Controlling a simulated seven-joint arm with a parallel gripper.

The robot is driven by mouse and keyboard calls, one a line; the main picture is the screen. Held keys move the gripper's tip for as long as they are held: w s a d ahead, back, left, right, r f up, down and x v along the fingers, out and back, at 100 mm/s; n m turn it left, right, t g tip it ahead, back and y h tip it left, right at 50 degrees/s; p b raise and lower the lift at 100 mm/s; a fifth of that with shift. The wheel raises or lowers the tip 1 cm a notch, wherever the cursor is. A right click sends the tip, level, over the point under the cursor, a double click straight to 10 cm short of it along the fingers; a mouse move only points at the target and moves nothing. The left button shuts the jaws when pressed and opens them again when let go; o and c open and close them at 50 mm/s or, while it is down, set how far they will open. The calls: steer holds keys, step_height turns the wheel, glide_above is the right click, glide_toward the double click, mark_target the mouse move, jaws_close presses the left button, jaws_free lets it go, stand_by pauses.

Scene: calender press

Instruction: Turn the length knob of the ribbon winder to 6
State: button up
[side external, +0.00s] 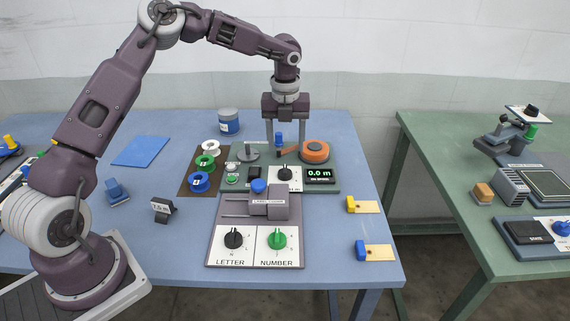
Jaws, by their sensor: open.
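The ribbon winder (239,180) is a green-based unit in the middle of the blue table. It carries an orange spool (314,150), a grey disc post and a dark display (319,174) reading 0.0 m. What looks like its length knob (285,173) is black, on a white dial plate partly hidden by the label maker in front. The dial's numbers and the pointer's setting are too small to read. My gripper (285,143) points down over the back of the winder, open and empty.
A label maker (268,207) with LETTER (233,239) and NUMBER (276,239) knobs stands in front. Ribbon spools (203,172) lie on a brown mat at left, near a small sign (162,208). A blue can (228,121) stands behind. Yellow-and-blue blocks (375,251) sit at right.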

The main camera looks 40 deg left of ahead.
mark_target(285, 168)
steer(key=f, duration=0.7)
steer(key=shift+s+d+f, duration=0.2)
steer(key=shift+s+f, duration=0.15)
jaws_close()
steer(key=m, duration=1.7)
steer(key=shift+w, duration=0.1)
steer(key=m, duration=0.6)
steer(key=shift+m, duration=0.3)
